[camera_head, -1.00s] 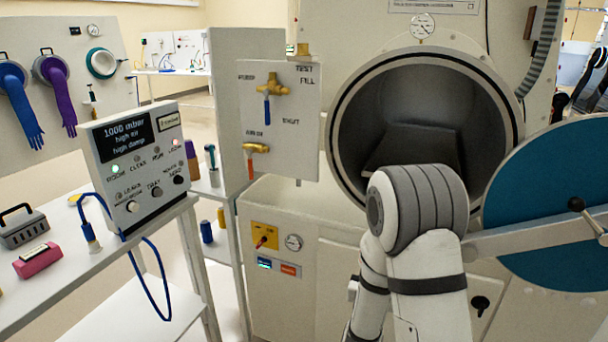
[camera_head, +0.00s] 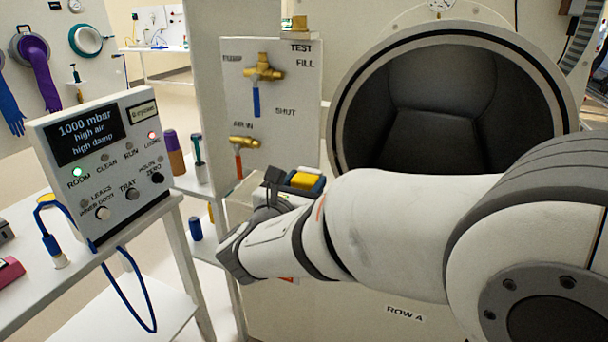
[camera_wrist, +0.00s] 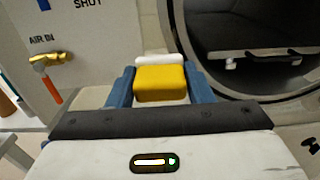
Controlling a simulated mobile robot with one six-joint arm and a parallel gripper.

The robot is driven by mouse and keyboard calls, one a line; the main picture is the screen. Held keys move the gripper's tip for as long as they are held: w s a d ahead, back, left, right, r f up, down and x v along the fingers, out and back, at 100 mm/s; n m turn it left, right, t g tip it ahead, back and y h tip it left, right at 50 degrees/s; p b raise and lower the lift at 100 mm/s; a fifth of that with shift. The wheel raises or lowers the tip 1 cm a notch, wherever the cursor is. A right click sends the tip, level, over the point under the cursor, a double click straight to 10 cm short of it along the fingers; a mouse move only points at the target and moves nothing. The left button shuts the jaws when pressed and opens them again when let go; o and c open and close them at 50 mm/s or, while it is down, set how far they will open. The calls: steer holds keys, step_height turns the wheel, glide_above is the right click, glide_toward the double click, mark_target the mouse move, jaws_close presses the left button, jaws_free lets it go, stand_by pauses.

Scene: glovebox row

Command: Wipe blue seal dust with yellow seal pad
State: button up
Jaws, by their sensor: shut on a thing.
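The yellow seal pad (camera_wrist: 160,82) is held between the blue fingers of my gripper (camera_wrist: 160,90) in the wrist view, with a white part showing at its far end. In the head view the yellow pad (camera_head: 304,181) shows at the end of my arm, left of the round chamber opening. The chamber's port rim (camera_head: 343,110) is open, and its rim also shows at the right of the wrist view (camera_wrist: 181,40). I cannot make out any blue dust on the rim. My arm hides the lower part of the opening.
A valve panel (camera_head: 270,125) with brass valves stands just left of the port. A control box (camera_head: 105,165) reading 1000 mbar stands on a white table at left, with a blue cable (camera_head: 140,290) hanging. Inside the chamber a dark tray (camera_wrist: 260,35) shows.

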mark_target(340, 160)
steer(key=shift+x, duration=2.95)
steer(key=shift+x, duration=1.05)
steer(key=shift+d, duration=0.1)
steer(key=shift+s+d+b, duration=0.4)
steer(key=shift+d+b, duration=0.05)
steer(key=shift+d, duration=0.4)
steer(key=shift+s+d+b, duration=0.35)
steer(key=shift+d+b, duration=0.1)
steer(key=shift+d, duration=0.45)
steer(key=shift+w+f, duration=0.1)
steer(key=shift+a, duration=0.15)
steer(key=a, duration=0.1)
steer(key=w+a, duration=0.1)
steer(key=a, duration=0.1)
steer(key=shift+w+a+r, duration=0.2)
steer(key=shift+w+r, duration=0.05)
